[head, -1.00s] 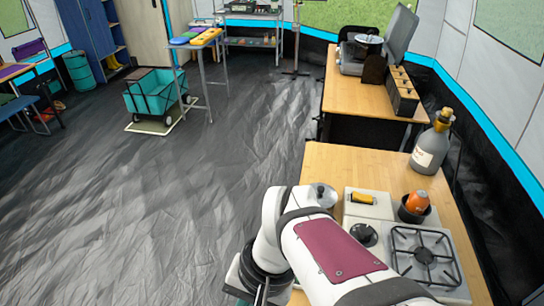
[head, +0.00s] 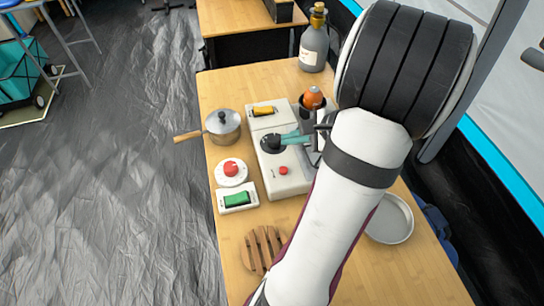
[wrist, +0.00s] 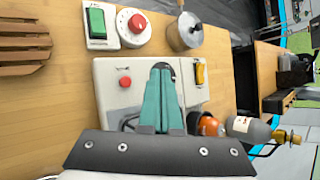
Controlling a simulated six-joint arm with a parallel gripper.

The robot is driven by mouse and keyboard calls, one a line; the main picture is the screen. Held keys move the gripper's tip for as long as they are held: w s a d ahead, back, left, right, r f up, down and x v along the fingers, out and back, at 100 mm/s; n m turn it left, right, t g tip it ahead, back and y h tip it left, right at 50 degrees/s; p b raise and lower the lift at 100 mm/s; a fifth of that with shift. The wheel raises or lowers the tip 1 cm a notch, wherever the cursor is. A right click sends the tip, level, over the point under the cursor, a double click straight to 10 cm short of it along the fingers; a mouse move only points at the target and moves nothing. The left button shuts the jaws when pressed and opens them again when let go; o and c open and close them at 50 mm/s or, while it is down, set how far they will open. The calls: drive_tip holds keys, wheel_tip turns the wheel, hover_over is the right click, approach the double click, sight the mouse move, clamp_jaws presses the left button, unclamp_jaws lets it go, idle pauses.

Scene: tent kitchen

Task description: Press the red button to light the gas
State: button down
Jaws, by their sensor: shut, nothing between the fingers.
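A small red button (head: 283,170) sits on the front strip of the pale gas stove (head: 290,186). It also shows in the wrist view (wrist: 125,82), left of my fingers. A black knob (head: 267,142) is on the same strip, partly behind my gripper. My gripper (head: 278,141) has teal fingers, shut and empty, and hangs over the stove at the knob. Its fingers also show in the wrist view (wrist: 162,68). They are apart from the red button; whether they touch the knob I cannot tell. My arm hides most of the burner.
A larger red dial (head: 231,168) and a green switch (head: 236,199) on white bases lie left of the stove. A yellow switch (head: 264,110), a lidded pot (head: 223,127), an orange canister (head: 312,97), a bottle (head: 314,45), a wooden trivet (head: 262,247) and a metal pan (head: 391,219) stand around.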

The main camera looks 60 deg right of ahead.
sight(283, 171)
drive_tip(key=shift+f, duration=4.4)
drive_tip(key=shift+f, duration=0.4)
drive_tip(key=shift+f, duration=0.5)
drive_tip(key=shift+r, duration=0.95)
